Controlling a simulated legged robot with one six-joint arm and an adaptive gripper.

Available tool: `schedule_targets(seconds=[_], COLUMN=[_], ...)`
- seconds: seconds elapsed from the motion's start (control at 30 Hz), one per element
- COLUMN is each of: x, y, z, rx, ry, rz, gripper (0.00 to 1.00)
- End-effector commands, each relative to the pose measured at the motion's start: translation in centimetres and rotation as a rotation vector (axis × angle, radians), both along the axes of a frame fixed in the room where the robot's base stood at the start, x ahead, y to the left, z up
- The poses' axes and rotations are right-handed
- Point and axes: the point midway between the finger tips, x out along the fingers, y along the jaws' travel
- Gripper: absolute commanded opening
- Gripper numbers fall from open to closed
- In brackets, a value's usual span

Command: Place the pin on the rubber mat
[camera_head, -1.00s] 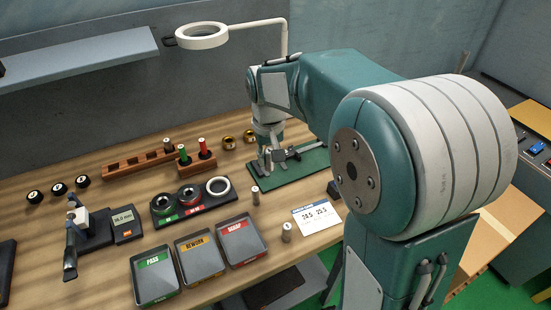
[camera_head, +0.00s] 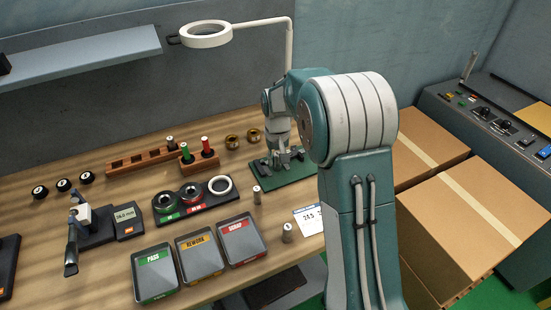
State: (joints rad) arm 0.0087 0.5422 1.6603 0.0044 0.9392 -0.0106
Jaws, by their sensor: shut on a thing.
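A green mat (camera_head: 282,180), which I take for the rubber mat, lies at the back right of the wooden bench with a small metal fixture on it. My gripper (camera_head: 277,152) is over the mat's far left part, pointing down, small and partly merged with the fixture behind it. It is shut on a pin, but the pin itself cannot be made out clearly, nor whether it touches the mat. Two other metal pins stand upright on the bench: one (camera_head: 257,196) in front of the mat, one (camera_head: 288,233) nearer the front edge.
A wooden rack (camera_head: 140,160) and a ring-gauge tray (camera_head: 170,216) lie left of the mat. Pass (camera_head: 155,290), rework (camera_head: 200,270) and scrap (camera_head: 243,252) trays line the front. A ring magnifier (camera_head: 206,36) stands behind. Cardboard boxes (camera_head: 480,230) are at the right.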

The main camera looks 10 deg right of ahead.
Motion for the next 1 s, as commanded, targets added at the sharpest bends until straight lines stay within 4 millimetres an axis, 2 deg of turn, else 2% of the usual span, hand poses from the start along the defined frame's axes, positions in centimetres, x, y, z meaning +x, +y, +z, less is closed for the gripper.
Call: schedule_targets(seconds=[0.27,0.3,0.37,0.4,0.77,0.87,1.0], x=[0.0,0.0,0.0,0.0,0.0,0.1,0.1], y=[0.5,0.5,0.5,0.5,0.2,0.3,0.4], z=[-0.1,-0.1,-0.1,-0.1,0.0,0.8,3.4], rx=[-0.004,-0.005,-0.005,-0.005,-0.002,-0.003,-0.004], ry=[-0.002,-0.002,-0.002,-0.002,-0.002,-0.003,-0.007], rz=[0.000,0.000,0.000,0.000,0.000,0.000,0.000], gripper=[0.00,0.39,0.66,0.69,0.69,0.69,0.69])
